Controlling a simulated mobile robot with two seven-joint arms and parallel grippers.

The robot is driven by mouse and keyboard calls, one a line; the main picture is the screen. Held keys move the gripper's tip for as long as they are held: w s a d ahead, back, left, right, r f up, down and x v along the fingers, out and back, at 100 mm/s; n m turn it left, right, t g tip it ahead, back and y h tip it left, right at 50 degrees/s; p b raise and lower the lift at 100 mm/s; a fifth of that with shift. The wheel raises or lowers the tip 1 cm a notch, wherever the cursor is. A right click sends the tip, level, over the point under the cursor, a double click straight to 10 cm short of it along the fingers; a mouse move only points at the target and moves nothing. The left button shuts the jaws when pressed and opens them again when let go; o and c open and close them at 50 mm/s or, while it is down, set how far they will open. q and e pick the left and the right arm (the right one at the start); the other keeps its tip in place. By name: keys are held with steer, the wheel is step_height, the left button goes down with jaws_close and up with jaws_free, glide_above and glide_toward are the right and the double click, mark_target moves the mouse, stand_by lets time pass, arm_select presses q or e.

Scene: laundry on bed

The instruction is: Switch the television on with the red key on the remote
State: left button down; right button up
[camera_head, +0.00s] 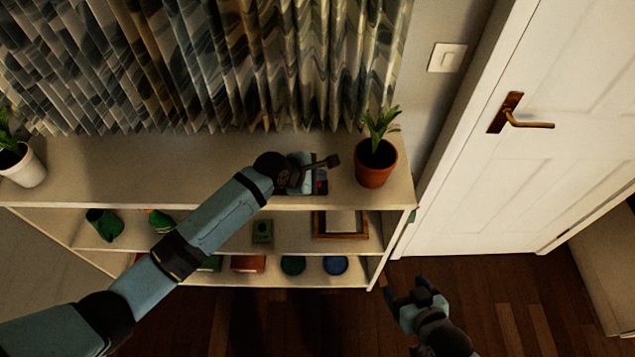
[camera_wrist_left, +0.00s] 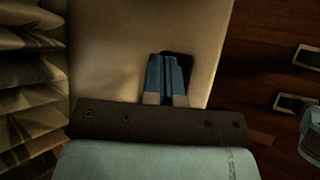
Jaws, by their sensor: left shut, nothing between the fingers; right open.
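The remote (camera_head: 321,187) is a small dark object on the shelf unit's top, near its front edge, with a small red patch showing. It is partly hidden by my left gripper (camera_head: 309,184). In the left wrist view the dark remote (camera_wrist_left: 178,60) shows just beyond and beside the blue fingers of my left gripper (camera_wrist_left: 164,58). The fingers are shut and empty, over or close to the remote; whether they touch it I cannot tell. My right gripper (camera_head: 410,290) is open and empty, low over the floor in front of the shelf. No television is in view.
The cream shelf unit (camera_head: 130,175) holds a terracotta potted plant (camera_head: 375,165) just right of the remote and a white potted plant (camera_head: 22,168) at far left. Curtains (camera_head: 220,70) hang behind. A white door (camera_head: 530,150) stands at right. The lower shelves hold several small items.

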arm_select(q)
steer(key=shift+f, duration=0.15)
steer(key=shift+f+p, duration=0.25)
steer(key=shift+p, duration=0.05)
steer(key=shift+f, duration=0.4)
stand_by(0.8)
steer(key=shift+r+p, duration=0.8)
steer(key=shift+p, duration=0.4)
steer(key=shift+r, duration=0.1)
